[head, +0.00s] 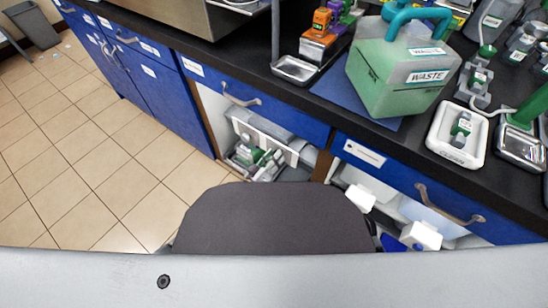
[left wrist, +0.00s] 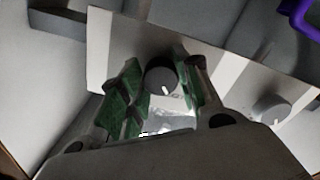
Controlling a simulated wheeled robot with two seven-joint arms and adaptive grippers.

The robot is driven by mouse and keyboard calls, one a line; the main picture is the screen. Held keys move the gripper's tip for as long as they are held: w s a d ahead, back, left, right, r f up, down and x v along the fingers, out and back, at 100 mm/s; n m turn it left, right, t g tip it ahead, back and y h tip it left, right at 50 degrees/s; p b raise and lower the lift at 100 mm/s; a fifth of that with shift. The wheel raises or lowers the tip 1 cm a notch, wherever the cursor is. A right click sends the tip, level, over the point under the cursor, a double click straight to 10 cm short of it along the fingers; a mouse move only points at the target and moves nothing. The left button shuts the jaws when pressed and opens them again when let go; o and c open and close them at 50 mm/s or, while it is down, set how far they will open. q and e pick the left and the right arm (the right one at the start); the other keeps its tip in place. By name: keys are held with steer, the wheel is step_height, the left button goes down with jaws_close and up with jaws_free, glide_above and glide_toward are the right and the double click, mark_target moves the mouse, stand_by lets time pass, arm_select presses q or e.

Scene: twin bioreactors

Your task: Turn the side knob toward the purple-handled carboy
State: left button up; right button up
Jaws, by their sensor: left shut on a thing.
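In the left wrist view, a dark round knob (left wrist: 160,78) with a short white mark sits on a pale panel (left wrist: 110,52). My left gripper (left wrist: 156,95) has its green-padded fingers on either side of this knob and is shut on it. A purple handle (left wrist: 297,18) shows at the top right corner; most of its carboy is out of frame. In the head view my left gripper (head: 262,160) is low inside the open cabinet bay, beside a white panel, and the knob cannot be made out there. My right gripper is not in view.
A second, paler knob (left wrist: 271,108) is on the panel to the right. In the head view a teal-handled waste carboy (head: 400,75) and a white tray (head: 440,150) stand on the black bench. Blue drawer fronts (head: 240,95) overhang the bay.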

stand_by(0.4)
arm_select(q)
steer(key=o, duration=1)
steer(key=shift+o, duration=0.2)
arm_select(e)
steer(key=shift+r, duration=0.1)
arm_select(q)
steer(key=v, duration=1.2)
steer(key=shift+f, duration=0.1)
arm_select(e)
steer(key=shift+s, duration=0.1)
